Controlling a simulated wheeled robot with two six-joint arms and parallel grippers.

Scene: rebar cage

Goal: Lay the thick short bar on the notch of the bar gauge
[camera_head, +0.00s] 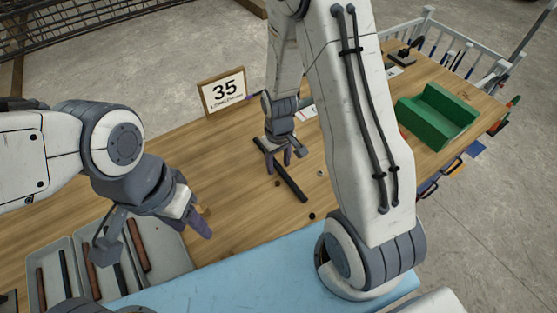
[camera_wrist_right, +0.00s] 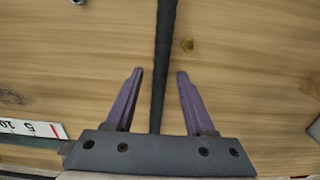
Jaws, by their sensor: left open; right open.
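A dark bar (camera_head: 290,180) lies on the wooden table near its middle. In the right wrist view, the dark bar (camera_wrist_right: 165,50) runs between the fingers of my right gripper (camera_wrist_right: 159,73), which is open with one purple finger on each side. I cannot tell whether this is the thick short bar. My left gripper (camera_head: 203,218) is open and empty beside the trays. A white strip with a printed scale (camera_wrist_right: 32,128) may belong to the bar gauge; I cannot make out a notch.
Grey trays (camera_head: 175,240) with reddish and black bars are at the lower left. A green tray (camera_head: 438,118) is at the right. Small nuts (camera_wrist_right: 187,45) lie loose near the bar.

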